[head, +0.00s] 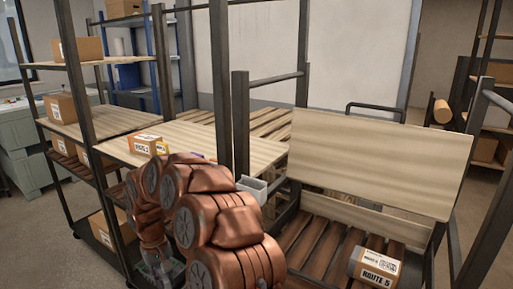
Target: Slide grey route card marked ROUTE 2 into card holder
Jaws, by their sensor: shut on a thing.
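A small light-grey open-topped holder (252,188) shows beside the dark upright at the middle, just right of my copper arm. It looks like the card holder, but no lettering is readable on it. My copper arm links fill the lower middle and cover part of the shelf and the area left of the holder. I cannot make out my gripper; its fingers are hidden or outside this view. The grey ROUTE 2 card is not visible either.
A slatted cart (318,235) with a raised wooden panel (380,160) stands at right, holding a parcel marked ROUTE 5 (375,268). A labelled carton (147,144) sits on the shelf (185,137) behind my arm. Dark uprights stand close around the arm.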

